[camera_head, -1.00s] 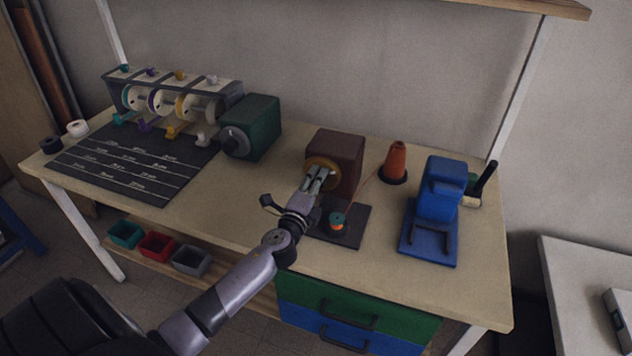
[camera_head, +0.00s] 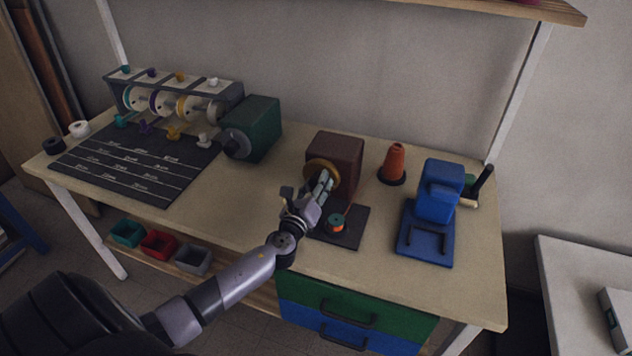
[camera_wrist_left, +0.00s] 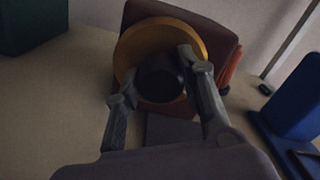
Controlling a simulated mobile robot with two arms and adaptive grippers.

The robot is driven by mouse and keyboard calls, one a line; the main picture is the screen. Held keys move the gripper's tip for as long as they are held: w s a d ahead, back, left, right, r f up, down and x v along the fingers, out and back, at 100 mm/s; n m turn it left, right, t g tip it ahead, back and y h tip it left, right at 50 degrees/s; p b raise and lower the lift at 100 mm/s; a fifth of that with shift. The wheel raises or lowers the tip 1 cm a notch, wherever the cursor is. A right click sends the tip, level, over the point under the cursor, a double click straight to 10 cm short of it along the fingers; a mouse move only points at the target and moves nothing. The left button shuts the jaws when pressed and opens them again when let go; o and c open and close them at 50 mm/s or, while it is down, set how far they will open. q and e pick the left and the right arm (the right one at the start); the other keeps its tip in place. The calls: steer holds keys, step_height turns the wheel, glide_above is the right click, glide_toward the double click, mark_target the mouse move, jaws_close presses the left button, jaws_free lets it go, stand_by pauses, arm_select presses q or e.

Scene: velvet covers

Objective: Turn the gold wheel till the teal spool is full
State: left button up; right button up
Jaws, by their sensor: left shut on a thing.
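The gold wheel (camera_head: 314,166) is on the front of a brown box (camera_head: 338,150) on the workbench. It also shows in the left wrist view (camera_wrist_left: 146,38), with a dark round knob (camera_wrist_left: 160,82) at its middle. My left gripper (camera_head: 325,178) is shut on this knob, one finger on each side, in the left wrist view (camera_wrist_left: 155,77). The small teal spool (camera_head: 336,218) stands upright on a dark plate (camera_head: 350,236) in front of the box, just right of my gripper, with some orange thread around it. How full it is cannot be told. My right gripper is out of view.
An orange thread cone (camera_head: 395,160) stands right of the box, and a blue device (camera_head: 436,200) farther right. A green box (camera_head: 258,125), a rack of spools (camera_head: 170,92) and a dark marked mat (camera_head: 135,160) are left. Bare bench lies between the green and brown boxes.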

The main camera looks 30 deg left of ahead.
arm_select(q)
steer(key=m+p, duration=0.1)
steer(key=m, duration=0.3)
steer(key=shift+m+p, duration=0.3)
steer(key=shift+p, duration=0.05)
steer(key=shift+f+m+p, duration=0.1)
steer(key=shift+m+p, duration=0.6)
steer(key=shift+m, duration=1.2)
steer(key=o, duration=1.1)
steer(key=shift+o, duration=0.2)
steer(key=shift+s, duration=0.1)
steer(key=v, duration=1.2)
